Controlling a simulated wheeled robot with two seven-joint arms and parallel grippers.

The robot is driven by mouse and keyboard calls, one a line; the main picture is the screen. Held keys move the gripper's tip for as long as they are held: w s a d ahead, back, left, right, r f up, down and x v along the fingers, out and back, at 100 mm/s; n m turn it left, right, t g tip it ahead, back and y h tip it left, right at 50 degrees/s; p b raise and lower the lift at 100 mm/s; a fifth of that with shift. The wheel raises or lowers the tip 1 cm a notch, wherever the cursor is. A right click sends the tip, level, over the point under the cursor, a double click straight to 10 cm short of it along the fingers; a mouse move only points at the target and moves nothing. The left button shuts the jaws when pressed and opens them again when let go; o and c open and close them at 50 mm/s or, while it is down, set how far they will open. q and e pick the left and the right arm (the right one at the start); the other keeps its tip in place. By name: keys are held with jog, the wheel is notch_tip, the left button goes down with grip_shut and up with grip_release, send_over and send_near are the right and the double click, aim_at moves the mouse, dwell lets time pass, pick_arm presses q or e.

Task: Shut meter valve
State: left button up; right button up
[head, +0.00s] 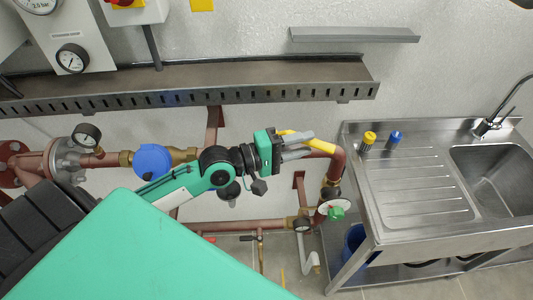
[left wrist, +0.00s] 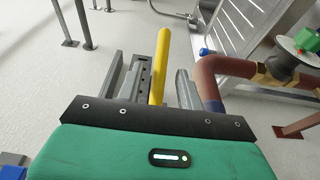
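A yellow lever handle (head: 318,146), seemingly the meter valve's, lies roughly along the copper-coloured pipe, right of the blue round meter (head: 152,160). My left gripper (head: 297,147) is at the lever, its fingers reaching to the right. In the left wrist view, the yellow lever (left wrist: 160,65) stands between the two grey fingers of the left gripper (left wrist: 158,88). A gap shows between the lever and the right-hand finger, so the gripper looks open around it. The valve body under the lever is hidden by the gripper. My right gripper is not seen.
A slotted metal shelf (head: 200,92) runs along the wall above the pipe. A steel sink unit (head: 415,190) stands at the right, with a yellow-capped and a blue-capped item on it.

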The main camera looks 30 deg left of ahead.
pick_arm(q)
jog(key=b+v, duration=0.3)
jog(key=v, duration=0.7)
jog(key=shift+s+a+b, duration=0.25)
jog(key=shift+b, duration=0.1)
